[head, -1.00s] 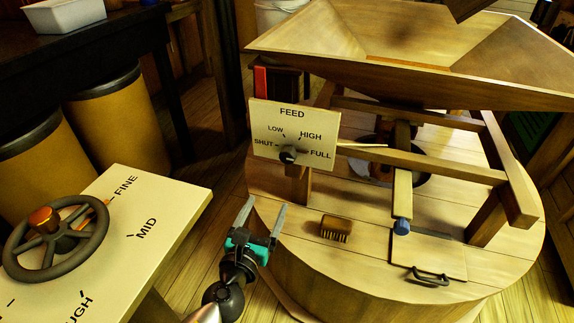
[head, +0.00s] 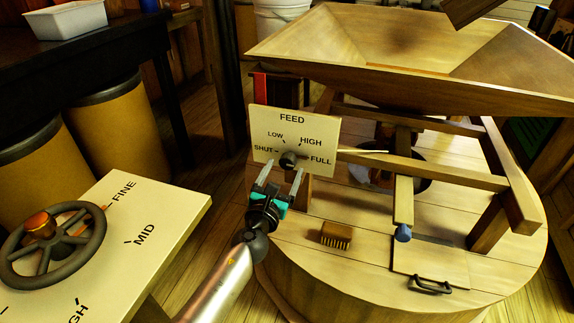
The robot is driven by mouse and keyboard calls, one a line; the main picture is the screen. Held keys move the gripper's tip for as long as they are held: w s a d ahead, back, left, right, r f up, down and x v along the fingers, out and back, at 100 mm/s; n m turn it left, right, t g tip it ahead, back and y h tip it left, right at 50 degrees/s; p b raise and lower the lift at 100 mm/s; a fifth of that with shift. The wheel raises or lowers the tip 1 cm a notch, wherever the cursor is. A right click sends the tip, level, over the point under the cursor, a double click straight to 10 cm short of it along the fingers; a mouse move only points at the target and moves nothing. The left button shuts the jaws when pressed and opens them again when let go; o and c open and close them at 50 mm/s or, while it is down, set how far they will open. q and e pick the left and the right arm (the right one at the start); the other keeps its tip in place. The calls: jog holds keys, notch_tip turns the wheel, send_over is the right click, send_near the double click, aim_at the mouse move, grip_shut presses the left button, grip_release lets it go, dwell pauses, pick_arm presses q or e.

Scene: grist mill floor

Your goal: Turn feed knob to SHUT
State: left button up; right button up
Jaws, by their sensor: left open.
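The feed knob (head: 289,160) is a small dark round knob low on the cream FEED panel (head: 326,128), which is marked SHUT, LOW, HIGH and FULL. SHUT is at the knob's left and FULL at its right. The knob's pointer is too small to read surely. My left gripper (head: 282,168) is open and empty, with its two fingers pointing up just below the knob, one toward each side of it. I cannot tell whether they touch it. My right gripper is not in view.
The panel stands at the round wooden millstone casing (head: 350,275), under a wide hopper (head: 400,90). A small brush (head: 336,235) and a black handle (head: 430,285) are on the casing. A handwheel (head: 52,245) on a slanted board stands at left.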

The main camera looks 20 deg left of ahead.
aim_at(286, 165)
pick_arm(q)
jog(key=shift+w+b, duration=0.4)
jog(key=shift+w, duration=1.4)
grip_shut()
